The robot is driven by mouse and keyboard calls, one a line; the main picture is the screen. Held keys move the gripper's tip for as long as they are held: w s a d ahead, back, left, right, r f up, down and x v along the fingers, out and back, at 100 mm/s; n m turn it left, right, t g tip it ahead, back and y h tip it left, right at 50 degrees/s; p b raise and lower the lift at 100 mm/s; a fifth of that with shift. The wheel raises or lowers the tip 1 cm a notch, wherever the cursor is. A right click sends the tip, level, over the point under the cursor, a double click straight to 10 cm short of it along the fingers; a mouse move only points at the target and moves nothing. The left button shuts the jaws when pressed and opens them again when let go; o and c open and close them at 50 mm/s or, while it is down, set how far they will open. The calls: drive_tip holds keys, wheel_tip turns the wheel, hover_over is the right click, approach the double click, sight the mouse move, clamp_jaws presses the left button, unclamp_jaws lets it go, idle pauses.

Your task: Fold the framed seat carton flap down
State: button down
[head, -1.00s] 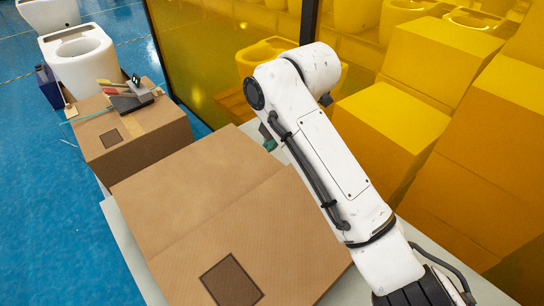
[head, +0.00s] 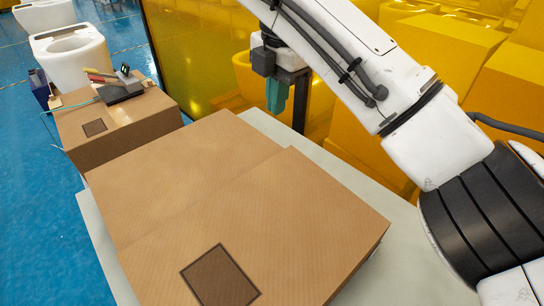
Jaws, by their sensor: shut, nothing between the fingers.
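The large brown carton (head: 190,165) fills the lower middle of the head view. Its near top panel carries a dark framed square (head: 220,276), and this framed flap (head: 290,225) meets the far panel along a slanting line. The framed flap looks close to flat, but I cannot tell whether it lies fully down. My gripper (head: 277,98) has teal fingers, points down and is shut and empty. It hangs beyond the carton's far right edge in the picture, apart from the flap.
The carton stands on a pale table (head: 395,225). A smaller carton (head: 120,140) with a dark tool (head: 120,92) on top stands at the left. White toilets (head: 75,60) are behind it. A yellow see-through screen (head: 200,60) stands behind my arm, with boxes beyond.

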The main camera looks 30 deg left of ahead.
sight(270, 161)
drive_tip(key=f, duration=0.9)
drive_tip(key=a+f, duration=0.1)
drive_tip(key=f, duration=0.4)
drive_tip(key=shift+w+a, duration=0.1)
drive_tip(key=shift+w, duration=0.1)
drive_tip(key=shift+w+a+f+h+p, duration=0.1)
drive_tip(key=shift+a+f+h+p, duration=0.15)
drive_tip(key=shift+f, duration=0.3)
drive_tip(key=shift+a+f+h+p, duration=0.1)
drive_tip(key=shift+f+h+p, duration=0.15)
drive_tip(key=shift+f, duration=0.3)
drive_tip(key=shift+w+f, duration=0.1)
drive_tip(key=shift+f, duration=0.05)
drive_tip(key=shift+d, duration=0.15)
drive_tip(key=shift+r+p, duration=0.75)
drive_tip(key=shift+r, duration=0.05)
wheel_tip(270, 161, up, 12)
drive_tip(key=p, duration=0.2)
drive_tip(key=shift+r, duration=0.25)
